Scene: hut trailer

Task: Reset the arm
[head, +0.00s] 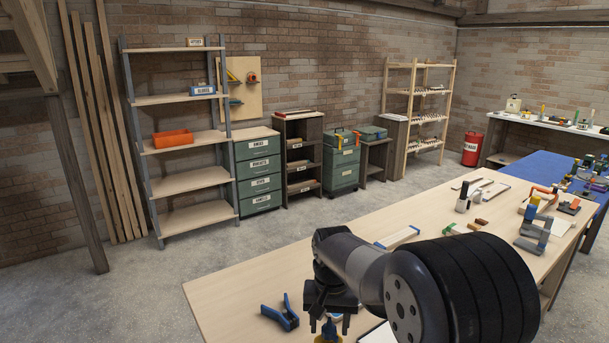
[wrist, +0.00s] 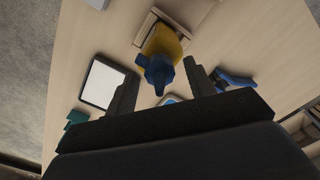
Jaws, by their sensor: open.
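My arm reaches over the near end of the long wooden workbench (head: 240,285) in the head view. My gripper (head: 330,322) points down at the bench. In the wrist view my gripper (wrist: 160,88) is open, its two dark fingers apart. A yellow and blue object (wrist: 163,48) stands below and between the fingertips; I cannot tell whether they touch it. In the head view only part of this object (head: 328,330) shows under my gripper, at the lower picture edge.
Blue-handled pliers (head: 281,312) lie left of my gripper. A white-topped tray or pad (wrist: 102,84) lies on the bench. Several tools and blocks crowd the far bench, including a red clamp (head: 545,191). A grey shelf (head: 190,183) stands behind, with clear floor before it.

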